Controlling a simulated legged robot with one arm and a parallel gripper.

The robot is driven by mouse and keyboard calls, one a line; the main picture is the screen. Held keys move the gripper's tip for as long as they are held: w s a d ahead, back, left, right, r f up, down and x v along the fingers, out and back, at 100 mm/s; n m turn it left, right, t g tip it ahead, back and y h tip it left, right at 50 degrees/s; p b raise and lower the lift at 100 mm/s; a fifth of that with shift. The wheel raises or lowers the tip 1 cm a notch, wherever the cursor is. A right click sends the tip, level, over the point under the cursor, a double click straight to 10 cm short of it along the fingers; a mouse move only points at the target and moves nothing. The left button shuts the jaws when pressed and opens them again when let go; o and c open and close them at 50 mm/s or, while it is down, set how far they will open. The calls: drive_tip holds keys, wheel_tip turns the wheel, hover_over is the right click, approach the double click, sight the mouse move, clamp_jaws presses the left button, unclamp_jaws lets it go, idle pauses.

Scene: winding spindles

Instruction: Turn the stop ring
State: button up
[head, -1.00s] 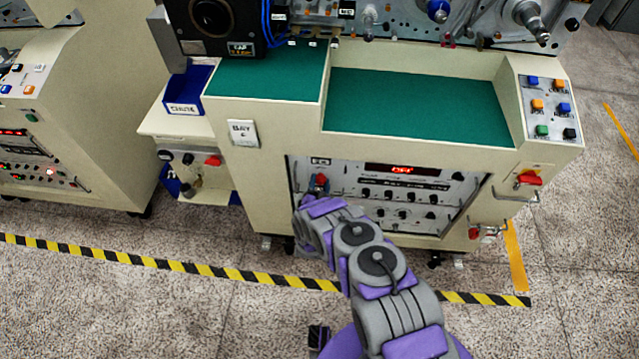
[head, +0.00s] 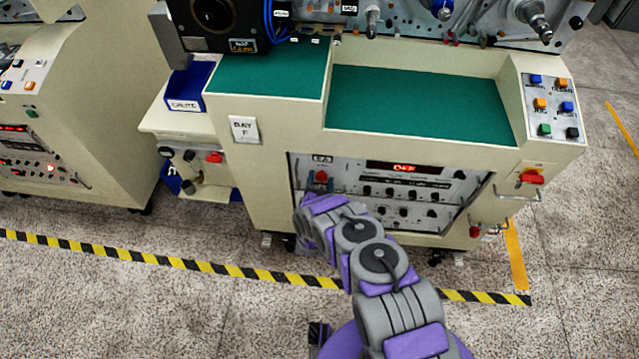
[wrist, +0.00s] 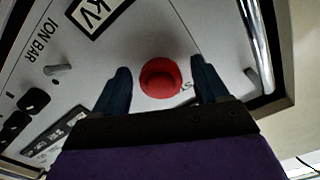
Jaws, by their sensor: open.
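A round red knob (wrist: 160,78) sits on the light panel between the spread fingers of my gripper (wrist: 160,66) in the wrist view. One dark finger is on each side of it, with a visible gap to each. My gripper is open. In the head view the red knob (head: 321,176) is at the upper left of the control panel (head: 345,171), just above the end of my arm. My fingers are small and mostly hidden there. I cannot tell a separate ring around the knob.
The panel has a red-lit display (head: 404,168) and several black knobs. In the wrist view a small toggle (wrist: 58,71) and a metal handle (wrist: 257,45) flank the knob. Another red knob (head: 532,177) is at the right. Striped tape (head: 150,259) crosses the floor.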

drive_tip(key=s, duration=1.7)
drive_tip(key=shift+s+a, duration=0.15)
drive_tip(key=shift+a, duration=0.15)
